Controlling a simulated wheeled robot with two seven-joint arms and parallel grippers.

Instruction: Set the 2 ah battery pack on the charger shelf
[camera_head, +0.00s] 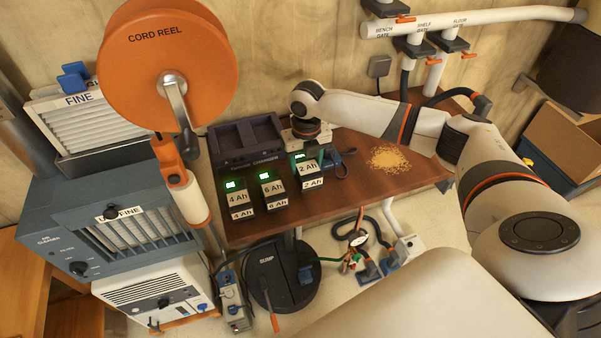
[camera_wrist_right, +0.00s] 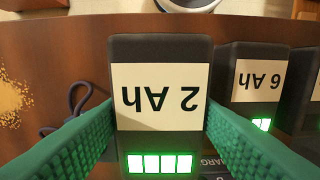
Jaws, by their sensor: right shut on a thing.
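The 2 Ah battery pack (camera_head: 309,170) is a dark block with a cream label and lit green bars. My right gripper (camera_wrist_right: 160,108) has its green fingers on both sides of the pack, shut on it; the pack also fills the middle of the wrist view (camera_wrist_right: 162,50). The pack is over the brown wooden shelf (camera_head: 345,203), right of the 6 Ah pack (camera_head: 273,189); I cannot tell if it touches the shelf. The dark charger (camera_head: 232,143) with two bays stands at the back of the shelf. My left gripper is out of view.
The 4 Ah pack (camera_head: 237,199) stands left of the 6 Ah one. A sawdust pile (camera_head: 389,159) and a dark cord loop (camera_head: 341,165) lie to the right. The orange cord reel (camera_head: 167,65) hangs at the left. A black sump unit (camera_head: 282,278) stands below the shelf.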

